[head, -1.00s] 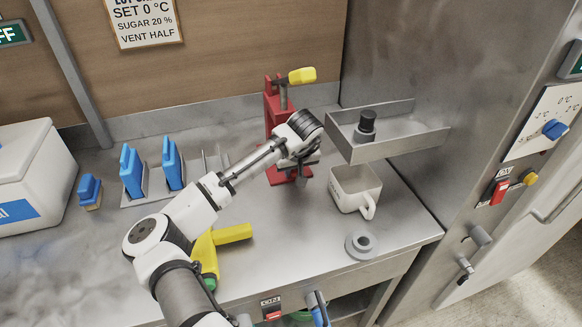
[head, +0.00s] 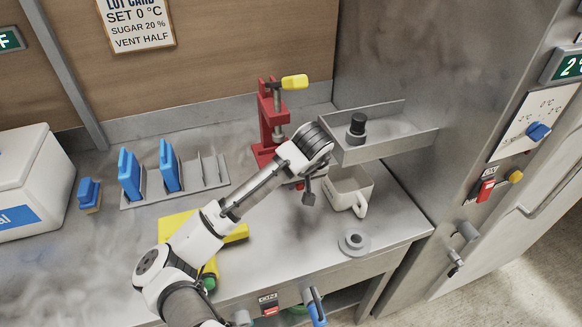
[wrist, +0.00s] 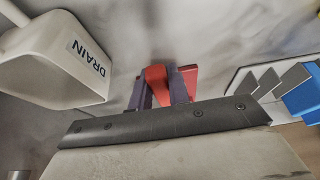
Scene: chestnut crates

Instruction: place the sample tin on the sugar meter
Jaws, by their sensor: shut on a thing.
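My gripper (head: 308,196) is over the counter between the red press and the white mug-like container. In the wrist view its two fingers (wrist: 158,88) are closed around a small red piece (wrist: 156,82), which I take to be the sample tin. Most of it is hidden by the fingers, and in the head view it is not clear. No thing is plainly labelled as the sugar meter. A grey round disc with a raised centre (head: 354,242) lies on the counter, in front of the container, but I cannot tell whether it is the meter.
The red press (head: 272,122) stands behind my gripper. The white container (head: 352,190), marked DRAIN in the wrist view (wrist: 60,60), is just right. A metal tray (head: 388,150) holds a dark knobbed piece (head: 357,126). A rack (head: 200,180) with blue plates and a yellow tool (head: 178,228) are left.

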